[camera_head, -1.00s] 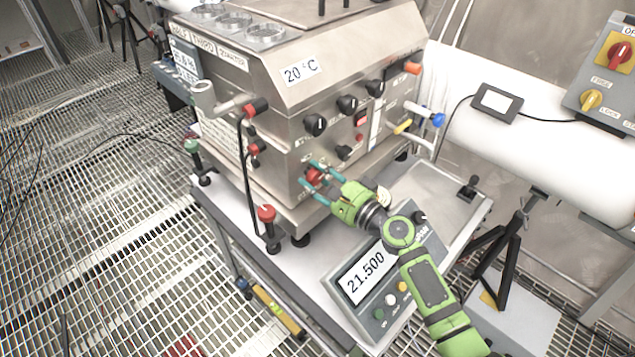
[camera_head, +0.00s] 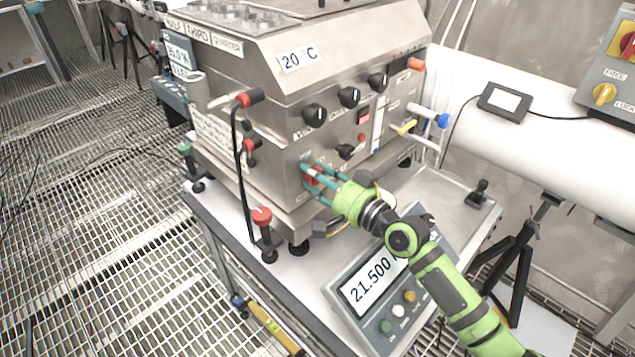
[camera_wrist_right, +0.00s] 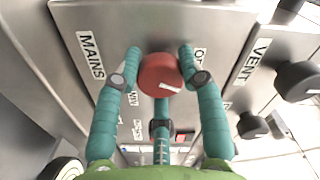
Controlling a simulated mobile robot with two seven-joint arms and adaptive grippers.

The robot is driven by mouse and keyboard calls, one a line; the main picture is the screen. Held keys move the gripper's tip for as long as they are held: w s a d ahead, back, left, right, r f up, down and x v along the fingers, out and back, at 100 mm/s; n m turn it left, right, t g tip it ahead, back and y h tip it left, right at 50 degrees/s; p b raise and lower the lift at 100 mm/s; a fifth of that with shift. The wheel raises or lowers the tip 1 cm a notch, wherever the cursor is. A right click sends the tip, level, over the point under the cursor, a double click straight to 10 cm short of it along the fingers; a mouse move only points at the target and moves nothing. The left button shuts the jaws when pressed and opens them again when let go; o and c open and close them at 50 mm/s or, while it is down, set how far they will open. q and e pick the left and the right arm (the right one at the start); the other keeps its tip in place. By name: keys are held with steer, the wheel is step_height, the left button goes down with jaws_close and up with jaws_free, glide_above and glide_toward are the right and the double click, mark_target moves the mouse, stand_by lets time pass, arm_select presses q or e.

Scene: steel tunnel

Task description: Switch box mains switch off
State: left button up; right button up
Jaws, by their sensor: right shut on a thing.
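The mains switch is a red round knob (camera_head: 313,174) low on the front of the steel box (camera_head: 262,125). In the right wrist view the red knob (camera_wrist_right: 160,74) carries a white mark that points right. A MAINS label (camera_wrist_right: 91,55) is on its left, and a partly hidden label beginning with O (camera_wrist_right: 199,59) is on its right. My right gripper (camera_head: 314,178) is shut on the knob. In the wrist view its teal fingers (camera_wrist_right: 160,76) touch it from both sides, with a third finger below. My left gripper is not in view.
Black knobs (camera_head: 349,97) sit above and right of the switch. A scale display (camera_head: 372,290) reading 21.500 stands below my right arm. A red-topped valve (camera_head: 262,216) stands at the box's front left. A grey switch panel (camera_head: 611,85) is at the far right.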

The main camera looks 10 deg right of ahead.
steer(key=shift+f+n+b, duration=0.15)
steer(key=shift+n+b, duration=0.5)
steer(key=shift+n, duration=1.65)
steer(key=o, duration=1.1)
steer(key=shift+o, duration=0.3)
steer(key=shift+a, duration=0.1)
steer(key=v, duration=1.2)
